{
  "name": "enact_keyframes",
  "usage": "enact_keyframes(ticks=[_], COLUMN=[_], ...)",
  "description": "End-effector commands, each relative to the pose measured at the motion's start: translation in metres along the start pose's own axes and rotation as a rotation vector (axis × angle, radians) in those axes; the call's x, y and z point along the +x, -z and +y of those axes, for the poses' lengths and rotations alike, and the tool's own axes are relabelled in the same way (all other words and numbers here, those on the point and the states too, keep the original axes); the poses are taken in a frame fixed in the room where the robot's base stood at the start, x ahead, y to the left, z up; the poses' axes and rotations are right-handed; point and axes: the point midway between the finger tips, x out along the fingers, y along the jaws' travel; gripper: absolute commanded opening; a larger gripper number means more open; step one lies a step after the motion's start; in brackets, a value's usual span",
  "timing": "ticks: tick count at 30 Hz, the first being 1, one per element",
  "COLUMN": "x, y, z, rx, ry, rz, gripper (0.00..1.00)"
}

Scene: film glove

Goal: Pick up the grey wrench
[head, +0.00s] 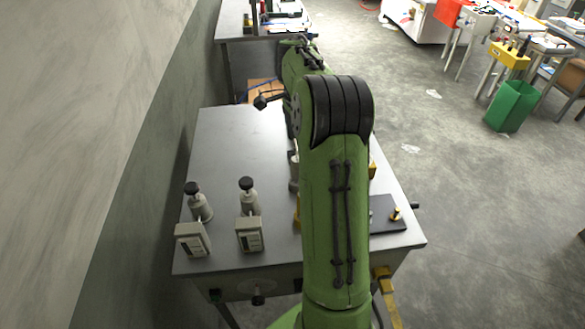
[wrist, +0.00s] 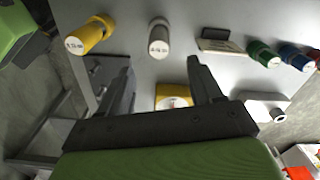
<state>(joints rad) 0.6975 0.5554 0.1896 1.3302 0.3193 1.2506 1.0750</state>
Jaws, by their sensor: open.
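No plain wrench shape stands out in either view. A grey cylinder (wrist: 158,42) with a white labelled end is in the wrist view, beyond the gap between my fingers; I cannot tell whether it is the grey wrench. My gripper (wrist: 156,65) is open, its two dark fingers apart with nothing held between them. The grey cylinder looks apart from both fingers. In the head view my green arm hides the gripper and part of the table.
The grey table (head: 235,140) carries two grey items with black knobs (head: 198,203) (head: 247,195) and a dark plate (head: 385,215). In the wrist view are yellow (wrist: 90,35), green (wrist: 262,54) and blue (wrist: 295,57) cylinders and a yellow box (wrist: 173,96). A wall (head: 110,130) stands left.

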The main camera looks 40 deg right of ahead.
Motion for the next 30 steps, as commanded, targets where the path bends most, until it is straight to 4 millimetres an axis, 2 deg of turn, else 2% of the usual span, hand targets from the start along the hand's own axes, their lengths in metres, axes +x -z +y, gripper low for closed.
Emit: enact_keyframes(ticks=[1,6,11,18,26,30], x=[0.019,0.057,0.074,0.117,0.121,0.121], y=[0.000,0.000,-0.001,-0.001,-0.001,-0.001], z=[0.001,0.001,0.001,0.003,0.003,0.003], rx=[-0.001,-0.002,-0.005,-0.005,-0.005,-0.005], ry=[-0.005,-0.002,-0.001,0.000,0.002,0.002], rz=[-0.002,0.000,-0.001,-0.001,0.000,0.000], gripper=[0.65,0.65,0.65,0.65,0.65,0.45])
